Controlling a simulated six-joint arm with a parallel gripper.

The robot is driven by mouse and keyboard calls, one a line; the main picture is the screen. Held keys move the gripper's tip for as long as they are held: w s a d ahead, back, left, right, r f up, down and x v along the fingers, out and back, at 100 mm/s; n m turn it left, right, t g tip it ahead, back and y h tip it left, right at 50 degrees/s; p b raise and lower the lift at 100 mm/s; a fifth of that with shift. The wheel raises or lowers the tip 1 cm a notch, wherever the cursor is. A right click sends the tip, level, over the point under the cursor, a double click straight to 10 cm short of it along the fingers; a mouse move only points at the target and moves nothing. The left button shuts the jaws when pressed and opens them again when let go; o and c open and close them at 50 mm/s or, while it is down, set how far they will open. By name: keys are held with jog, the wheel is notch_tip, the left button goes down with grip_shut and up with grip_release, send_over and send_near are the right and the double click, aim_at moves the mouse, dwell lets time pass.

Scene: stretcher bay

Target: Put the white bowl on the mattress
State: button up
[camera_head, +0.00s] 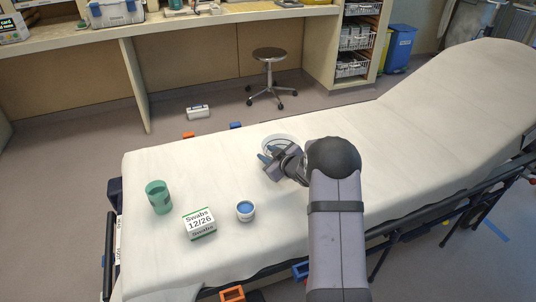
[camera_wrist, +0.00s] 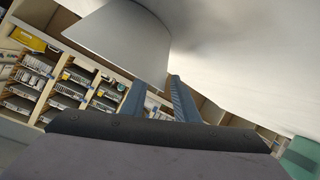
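The white bowl (camera_head: 281,139) is at the middle of the mattress (camera_head: 350,150) in the head view, partly hidden behind my gripper (camera_head: 265,155). In the wrist view the bowl (camera_wrist: 115,40) is large and close at the top, and its edge reaches to the fingertips. My gripper (camera_wrist: 155,80) shows two blue fingers with a gap between them. It is open at the bowl's near side. I cannot tell whether a finger touches the bowl or whether the bowl rests on the mattress.
The mattress's right part is clear and rises to a raised backrest (camera_head: 470,85). A stool (camera_head: 270,75) stands behind.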

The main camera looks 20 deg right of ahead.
jog(key=shift+r, duration=0.1)
jog(key=shift+r, duration=0.2)
jog(key=v, duration=1.2)
jog(key=shift+p, duration=0.3)
jog(key=s+a+f+m+g+h, duration=0.1)
jog(key=s+a+g, duration=0.1)
jog(key=s, duration=0.2)
jog(key=s+a+f+m+g+h, duration=0.1)
jog(key=s+a+m+g, duration=0.1)
jog(key=s, duration=0.3)
jog(key=s+a+f+m+g+h, duration=0.1)
jog(key=s+a+f+g, duration=0.1)
jog(key=s+g, duration=0.1)
jog(key=shift+s+m, duration=0.3)
jog(key=shift+s, duration=0.55)
jog(key=s+a+g, duration=0.3)
jog(key=s+a, duration=0.1)
jog(key=s, duration=0.5)
jog(key=s+a+f+m+g+y, duration=0.1)
jog(key=s+a+g, duration=0.2)
jog(key=s, duration=0.6)
jog(key=a, duration=0.2)
jog(key=shift+a+f+m, duration=0.25)
jog(key=shift+a+m, duration=0.05)
jog(key=shift+r, duration=0.15)
